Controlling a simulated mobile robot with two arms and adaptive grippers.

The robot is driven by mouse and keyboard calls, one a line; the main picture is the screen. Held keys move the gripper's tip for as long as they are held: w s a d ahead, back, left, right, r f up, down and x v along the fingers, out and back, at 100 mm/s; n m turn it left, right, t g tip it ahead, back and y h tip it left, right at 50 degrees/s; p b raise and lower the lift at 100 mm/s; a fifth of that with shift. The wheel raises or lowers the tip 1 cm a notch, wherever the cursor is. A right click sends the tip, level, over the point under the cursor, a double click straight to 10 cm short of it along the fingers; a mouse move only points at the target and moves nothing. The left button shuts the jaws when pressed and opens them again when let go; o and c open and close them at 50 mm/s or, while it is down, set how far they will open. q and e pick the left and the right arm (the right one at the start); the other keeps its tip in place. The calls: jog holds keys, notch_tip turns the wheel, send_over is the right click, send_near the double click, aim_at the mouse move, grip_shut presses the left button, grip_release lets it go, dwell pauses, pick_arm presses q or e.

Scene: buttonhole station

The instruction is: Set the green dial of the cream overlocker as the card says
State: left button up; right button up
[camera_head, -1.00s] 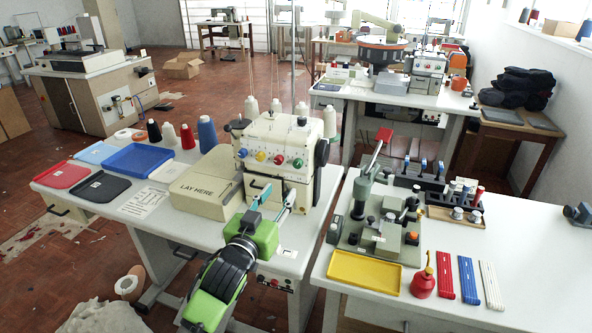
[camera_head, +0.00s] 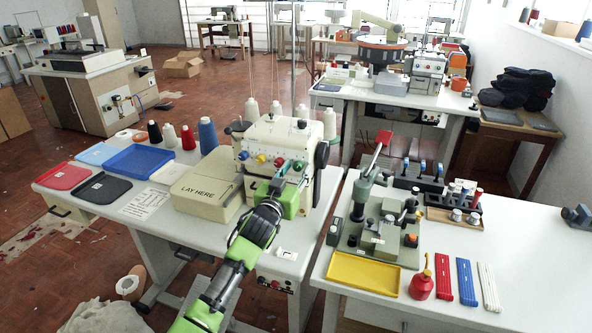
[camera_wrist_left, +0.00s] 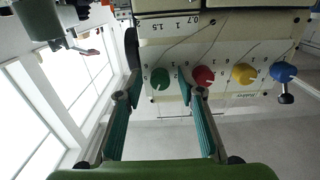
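The cream overlocker (camera_head: 304,136) stands on the white table with a row of blue, yellow, red and green dials on its front. The green dial (camera_wrist_left: 160,79) has a small dark mark. It also shows in the head view (camera_head: 298,165), at the right end of the row. My left gripper (camera_wrist_left: 161,90) is open, with its two teal fingers on either side of the green dial. I cannot tell whether either finger touches it. The left gripper also shows in the head view (camera_head: 286,173). A white printed card (camera_head: 145,203) lies on the table, its text too small to read.
The red dial (camera_wrist_left: 203,76) is close beside one finger; the yellow dial (camera_wrist_left: 244,74) and blue dial (camera_wrist_left: 284,72) are farther along. A cream "LAY HERE" box (camera_head: 203,194) stands left of the overlocker.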

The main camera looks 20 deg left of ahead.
pick_arm(q)
grip_shut()
jog(key=shift+n, duration=0.3)
jog(key=n+p, duration=0.1)
jog(key=n, duration=0.3)
jog(key=shift+p, duration=0.3)
jog(key=n+p, duration=0.1)
jog(key=n, duration=0.2)
jog(key=shift+n, duration=0.4)
jog(key=n+p, duration=0.1)
jog(key=n, duration=0.4)
jog(key=shift+d+r+n, duration=0.1)
jog(key=shift+n, duration=0.2)
jog(key=n, duration=0.5)
jog(key=shift+n+p, duration=0.3)
